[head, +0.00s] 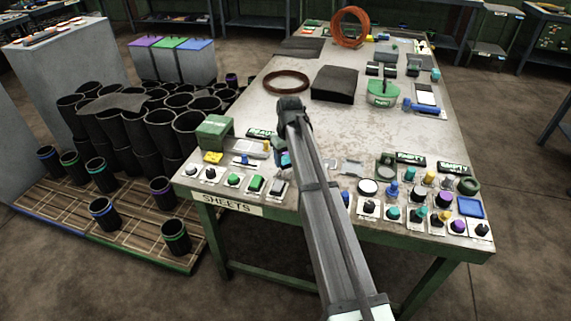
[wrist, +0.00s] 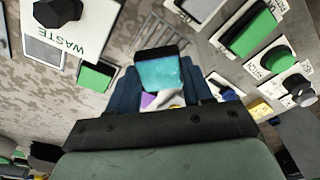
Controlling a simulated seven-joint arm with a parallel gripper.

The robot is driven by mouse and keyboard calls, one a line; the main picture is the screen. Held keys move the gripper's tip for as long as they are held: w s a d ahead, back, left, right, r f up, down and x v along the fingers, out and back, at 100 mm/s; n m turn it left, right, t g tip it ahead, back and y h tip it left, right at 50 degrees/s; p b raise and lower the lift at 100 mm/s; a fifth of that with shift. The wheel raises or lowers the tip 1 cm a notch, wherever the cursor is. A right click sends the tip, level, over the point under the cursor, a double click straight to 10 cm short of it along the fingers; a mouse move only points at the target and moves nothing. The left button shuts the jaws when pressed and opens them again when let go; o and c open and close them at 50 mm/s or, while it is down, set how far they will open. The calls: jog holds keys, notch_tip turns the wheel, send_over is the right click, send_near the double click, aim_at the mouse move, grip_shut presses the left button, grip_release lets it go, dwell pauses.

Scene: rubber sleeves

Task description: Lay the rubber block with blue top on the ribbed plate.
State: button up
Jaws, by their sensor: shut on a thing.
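The rubber block with blue top (wrist: 158,75) is between the dark blue fingers of my gripper (wrist: 165,88) in the wrist view. Its blue-teal face and black edge show; the rest is hidden by the fingers. My gripper is shut on it. A grey ribbed surface (wrist: 155,34), seemingly the ribbed plate, shows just beyond the block in the wrist view; I cannot tell whether the two touch. In the head view my gripper (head: 286,158) is low over the near left part of the bench, mostly hidden behind my arm.
Green and black switches (wrist: 252,30) flank the ribbed surface on the right; a WASTE label (wrist: 85,30) with a black knob is on the left. On the bench (head: 300,118), a green box (head: 214,132) stands left of my gripper and a black block (head: 335,84) behind it.

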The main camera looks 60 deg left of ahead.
aim_at(286, 161)
jog(key=shift+f, duration=1.45)
jog(key=shift+f, duration=0.1)
jog(key=o, duration=1)
jog(key=shift+o, duration=0.2)
notch_tip(286, 161, up, 12)
jog(key=d, duration=0.1)
jog(key=shift+d, duration=0.25)
jog(key=shift+w, duration=0.1)
